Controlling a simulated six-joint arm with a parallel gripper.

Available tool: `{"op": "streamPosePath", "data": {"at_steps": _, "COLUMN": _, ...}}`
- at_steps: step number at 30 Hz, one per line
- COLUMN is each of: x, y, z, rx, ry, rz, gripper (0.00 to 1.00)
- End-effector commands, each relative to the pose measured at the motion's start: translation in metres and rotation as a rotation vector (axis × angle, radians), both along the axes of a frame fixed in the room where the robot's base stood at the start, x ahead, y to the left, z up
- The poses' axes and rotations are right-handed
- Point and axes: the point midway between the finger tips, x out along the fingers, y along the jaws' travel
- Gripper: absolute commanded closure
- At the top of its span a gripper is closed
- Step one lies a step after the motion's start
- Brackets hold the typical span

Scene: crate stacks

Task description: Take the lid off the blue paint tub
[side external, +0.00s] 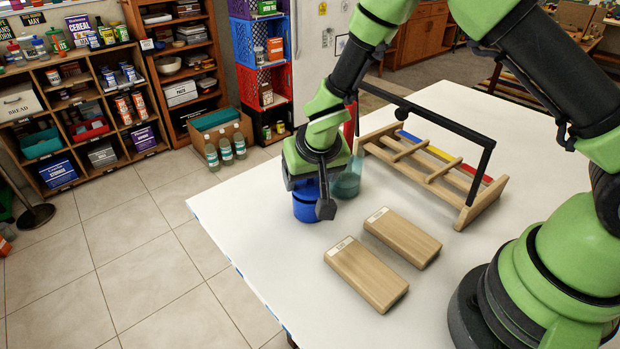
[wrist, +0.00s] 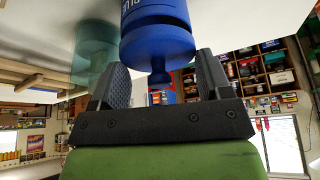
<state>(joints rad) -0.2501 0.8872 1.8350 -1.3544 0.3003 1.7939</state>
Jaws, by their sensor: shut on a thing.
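The blue paint tub (side external: 305,208) stands on the white table, below my gripper (side external: 312,190) in the side view. In the wrist view, which looks upside down, the tub (wrist: 140,12) shows a few pale letters at the top edge. My gripper hides part of the lid in the side view.
A see-through teal tub (side external: 347,184) stands close beside the blue one. A wooden rack (side external: 400,153) with coloured strips and a dark bar is behind it. Two labelled wooden blocks (side external: 366,273) (side external: 402,237) lie in front. The table's left edge is near; the front left corner is bare.

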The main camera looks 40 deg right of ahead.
Motion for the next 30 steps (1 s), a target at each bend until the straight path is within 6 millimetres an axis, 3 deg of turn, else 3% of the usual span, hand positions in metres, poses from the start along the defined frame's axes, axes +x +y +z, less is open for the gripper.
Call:
{"op": "streamPosePath", "data": {"at_steps": 19, "x": 0.001, "y": 0.003, "z": 0.083, "rx": 0.002, "ry": -0.004, "rz": -0.002, "gripper": 0.5}}
{"op": "streamPosePath", "data": {"at_steps": 23, "x": 0.005, "y": 0.03, "z": 0.078, "rx": 0.003, "ry": 0.005, "rz": -0.015, "gripper": 0.5}}
{"op": "streamPosePath", "data": {"at_steps": 30, "x": 0.004, "y": 0.098, "z": 0.052, "rx": 0.002, "ry": 0.007, "rz": -0.077, "gripper": 0.5}}
